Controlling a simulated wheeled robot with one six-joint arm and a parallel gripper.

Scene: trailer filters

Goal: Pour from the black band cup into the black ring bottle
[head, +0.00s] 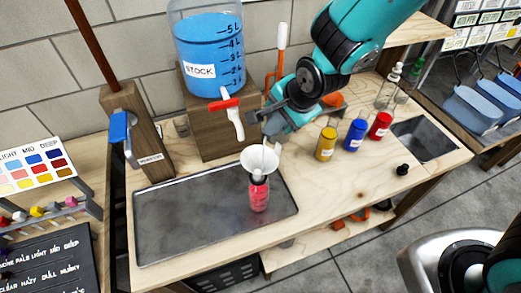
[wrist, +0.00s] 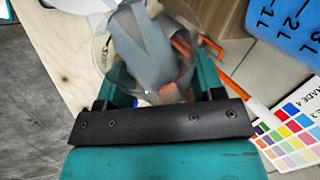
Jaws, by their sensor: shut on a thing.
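A clear bottle (head: 259,196) with red liquid and a dark ring near its neck stands upright on the metal tray. A white funnel (head: 256,160) sits in its mouth. My gripper (head: 262,122) is above and behind the funnel. In the wrist view my gripper (wrist: 155,88) is shut on a clear round cup (wrist: 108,62), which lies between the two fingers. The cup is see-through and blurred there, and I cannot make out its band or how much it contains. In the head view the cup is hardly distinguishable above the funnel.
The metal tray (head: 160,225) is mostly clear to the left. A blue stock tank (head: 207,60) with a red-handled tap (head: 224,105) stands behind. Yellow (head: 326,144), blue (head: 354,135) and red (head: 380,126) jars stand to the right, before a sink (head: 425,140).

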